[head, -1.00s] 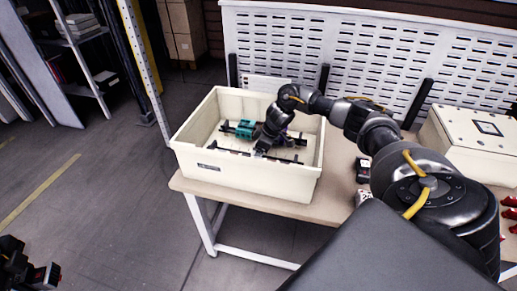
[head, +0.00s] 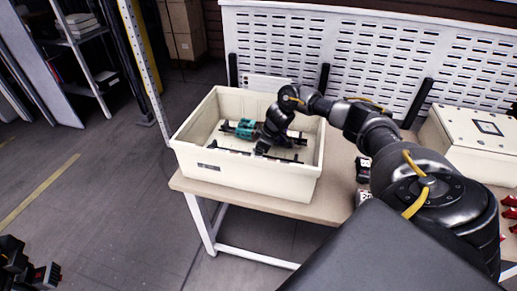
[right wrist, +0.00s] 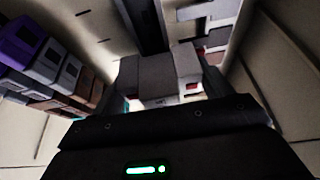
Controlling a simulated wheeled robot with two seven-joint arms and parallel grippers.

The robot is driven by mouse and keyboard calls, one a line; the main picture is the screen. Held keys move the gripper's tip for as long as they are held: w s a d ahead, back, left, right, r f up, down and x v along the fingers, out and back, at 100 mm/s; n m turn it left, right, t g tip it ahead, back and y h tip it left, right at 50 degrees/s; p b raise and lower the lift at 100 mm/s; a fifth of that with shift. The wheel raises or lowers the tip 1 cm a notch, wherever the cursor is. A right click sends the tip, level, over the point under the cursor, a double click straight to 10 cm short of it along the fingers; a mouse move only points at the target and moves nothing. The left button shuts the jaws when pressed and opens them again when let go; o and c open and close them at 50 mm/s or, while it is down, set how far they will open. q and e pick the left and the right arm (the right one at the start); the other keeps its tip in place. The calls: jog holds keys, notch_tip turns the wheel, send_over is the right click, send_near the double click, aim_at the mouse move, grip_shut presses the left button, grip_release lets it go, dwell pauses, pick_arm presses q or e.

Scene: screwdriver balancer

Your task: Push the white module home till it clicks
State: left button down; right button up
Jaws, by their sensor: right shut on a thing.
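My right gripper (head: 262,148) reaches down into a cream bin (head: 240,180) on the table. In the right wrist view the gripper is shut on a pale grey-white block, the white module (right wrist: 157,88), beside a dark rail (right wrist: 150,25). How deep the module sits is hidden by the gripper. A long black rail (head: 230,153) lies along the bin's near side, with a teal-and-black part (head: 243,128) behind it. My left gripper (head: 30,272) hangs at the lower left, away from the bin; its jaws are unclear.
Purple, grey and brown blocks (right wrist: 50,65) stand in a row at left in the wrist view. A pale box (head: 470,150) stands at the table's right. Small black-and-white parts (head: 363,170) lie right of the bin. A perforated panel (head: 390,50) closes the back.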

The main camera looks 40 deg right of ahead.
pick_arm(q)
jog(key=shift+s+f, duration=0.1)
jog(key=shift+f, duration=0.1)
pick_arm(e)
jog(key=shift+s+f, duration=0.1)
jog(key=shift+f, duration=0.25)
pick_arm(q)
jog(key=shift+r, duration=0.35)
pick_arm(e)
jog(key=shift+a+f, duration=0.1)
dwell(0.6)
jog(key=o, duration=1.1)
pick_arm(q)
jog(key=shift+f+b, duration=0.35)
jog(key=shift+f, duration=0.15)
pick_arm(e)
jog(key=v, duration=1.2)
